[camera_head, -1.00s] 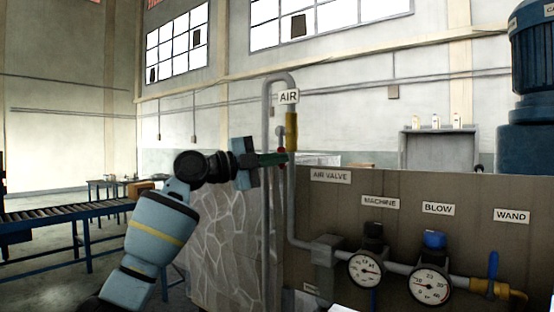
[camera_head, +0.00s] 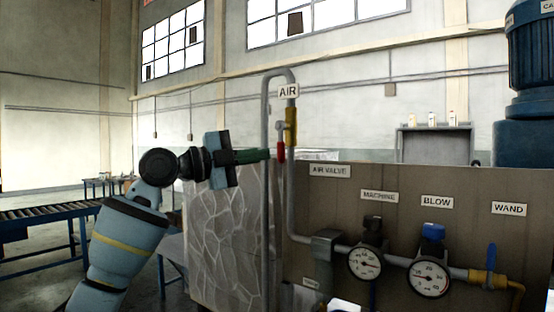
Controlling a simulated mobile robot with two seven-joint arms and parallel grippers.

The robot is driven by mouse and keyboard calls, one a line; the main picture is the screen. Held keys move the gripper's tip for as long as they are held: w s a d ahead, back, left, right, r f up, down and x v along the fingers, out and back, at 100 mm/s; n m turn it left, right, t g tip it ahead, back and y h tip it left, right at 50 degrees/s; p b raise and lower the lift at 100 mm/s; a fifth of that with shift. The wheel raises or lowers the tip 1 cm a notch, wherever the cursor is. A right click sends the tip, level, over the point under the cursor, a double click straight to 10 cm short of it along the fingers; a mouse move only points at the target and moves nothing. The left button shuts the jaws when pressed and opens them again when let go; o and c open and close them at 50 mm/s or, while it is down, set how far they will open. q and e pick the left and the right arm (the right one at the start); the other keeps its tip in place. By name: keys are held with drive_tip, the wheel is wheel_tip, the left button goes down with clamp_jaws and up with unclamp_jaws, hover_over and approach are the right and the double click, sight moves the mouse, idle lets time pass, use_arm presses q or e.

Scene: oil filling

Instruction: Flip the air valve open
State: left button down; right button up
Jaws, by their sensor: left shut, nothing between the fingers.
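The air valve has a red lever (camera_head: 281,152) that hangs down beside the grey vertical pipe, below a small pale metal part and a yellow fitting (camera_head: 291,127). A white AIR tag (camera_head: 288,91) is above it. My left gripper (camera_head: 264,155) comes in from the left with its dark green fingers shut and empty. Its fingertips are just left of the red lever, at about the height of its lower half. I cannot tell whether they touch it. My right gripper is not in view.
A brown panel (camera_head: 400,190) stands to the right with gauges, a blue knob (camera_head: 433,232) and a blue wand lever (camera_head: 491,257). A stone-patterned block (camera_head: 225,240) is below my left gripper. A conveyor (camera_head: 45,217) is far left.

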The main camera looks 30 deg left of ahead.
use_arm(q)
drive_tip(key=v, duration=0.2)
drive_tip(key=shift+s+a+r, duration=0.15)
drive_tip(key=shift+s, duration=0.25)
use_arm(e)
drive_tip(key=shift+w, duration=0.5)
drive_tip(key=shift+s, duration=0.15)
